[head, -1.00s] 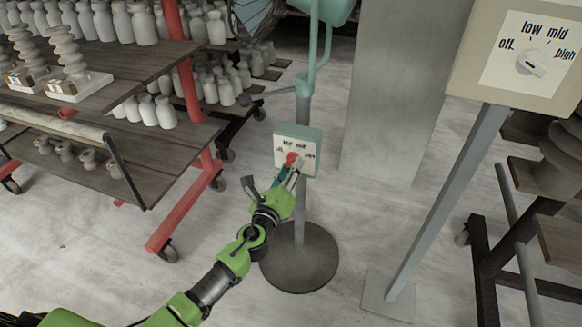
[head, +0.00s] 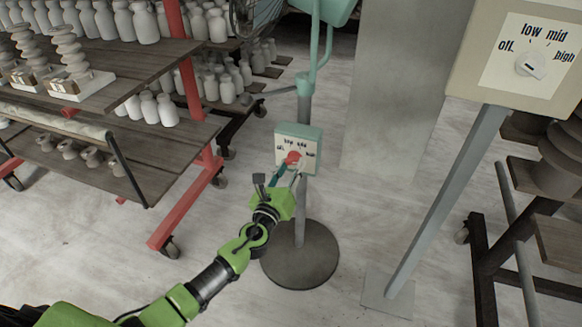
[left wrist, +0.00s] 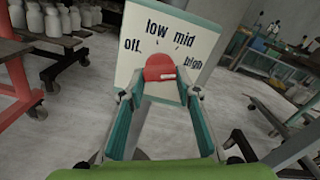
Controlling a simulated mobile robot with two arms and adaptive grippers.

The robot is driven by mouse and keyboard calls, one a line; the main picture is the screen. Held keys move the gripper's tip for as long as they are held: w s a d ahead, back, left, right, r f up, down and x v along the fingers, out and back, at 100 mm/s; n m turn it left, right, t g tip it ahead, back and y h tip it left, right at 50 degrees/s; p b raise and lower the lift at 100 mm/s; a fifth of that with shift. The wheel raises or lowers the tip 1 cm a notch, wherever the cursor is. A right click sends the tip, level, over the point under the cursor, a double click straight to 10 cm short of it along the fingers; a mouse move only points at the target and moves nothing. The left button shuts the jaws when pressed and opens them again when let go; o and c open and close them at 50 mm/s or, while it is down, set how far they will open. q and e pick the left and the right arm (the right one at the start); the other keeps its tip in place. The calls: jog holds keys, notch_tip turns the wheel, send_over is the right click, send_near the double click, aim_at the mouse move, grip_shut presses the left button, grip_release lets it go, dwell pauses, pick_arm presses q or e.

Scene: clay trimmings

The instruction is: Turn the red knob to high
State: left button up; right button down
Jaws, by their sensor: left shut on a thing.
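The red knob (head: 292,157) sits on a white dial plate with a teal housing (head: 312,136), on the fan's stand. The plate is marked off, low, mid and high. In the left wrist view the red knob (left wrist: 158,66) has a small pale mark at its lower right, on the side towards the word high; its exact setting is hard to tell. My left gripper (head: 287,172) is shut on the red knob, its fingers (left wrist: 160,95) on either side of it. My right gripper is not in view.
A larger beige panel (head: 475,90) with a white knob (head: 531,65) stands at right on a grey post (head: 445,205). A red-framed shelf cart (head: 188,100) with white bottles is at left. A round stand base (head: 299,256) is below the dial. Floor between is clear.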

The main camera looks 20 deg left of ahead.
pick_arm(q)
jog(key=shift+f, duration=0.15)
jog(key=o, duration=1.1)
jog(key=shift+s, duration=0.1)
jog(key=s, duration=1.2)
jog(key=shift+a, duration=0.25)
